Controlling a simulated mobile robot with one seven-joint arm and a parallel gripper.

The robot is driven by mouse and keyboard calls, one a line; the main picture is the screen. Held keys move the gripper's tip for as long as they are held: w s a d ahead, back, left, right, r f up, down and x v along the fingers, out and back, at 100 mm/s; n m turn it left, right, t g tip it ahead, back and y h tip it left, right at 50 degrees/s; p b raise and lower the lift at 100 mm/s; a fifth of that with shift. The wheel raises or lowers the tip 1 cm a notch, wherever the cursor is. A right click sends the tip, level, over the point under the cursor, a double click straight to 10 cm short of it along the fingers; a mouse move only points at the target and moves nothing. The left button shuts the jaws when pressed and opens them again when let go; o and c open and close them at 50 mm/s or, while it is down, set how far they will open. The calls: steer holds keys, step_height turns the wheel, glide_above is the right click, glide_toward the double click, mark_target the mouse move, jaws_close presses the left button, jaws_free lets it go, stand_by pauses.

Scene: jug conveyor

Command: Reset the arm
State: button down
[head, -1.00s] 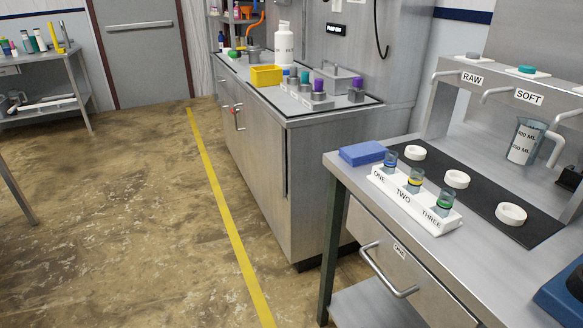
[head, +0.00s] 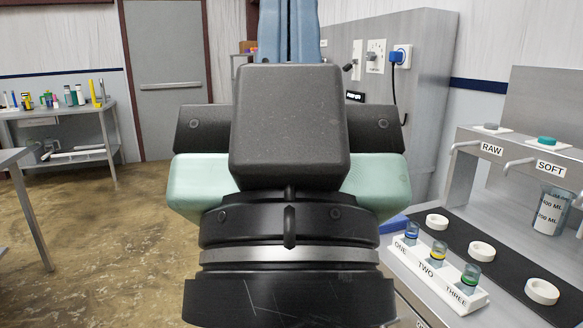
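A large dark block with black, silver and pale green parts fills the middle of the head view. It is my arm, seen close up, with my gripper (head: 290,128) facing away from me. The fingers do not show, so I cannot see whether they are open or holding anything. A blue upright thing (head: 289,30) shows just above the block; I cannot tell what it is.
At the right is a steel bench with a white rack (head: 428,270) of vials marked ONE, TWO, THREE. White rings (head: 481,251) lie on a black strip. A clear jug (head: 551,212) stands below the SOFT tap. Floor is clear at left.

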step_height(320, 180, up, 16)
steer(key=p, duration=1.3)
steer(key=shift+w+f+p, duration=0.15)
steer(key=shift+p, duration=0.25)
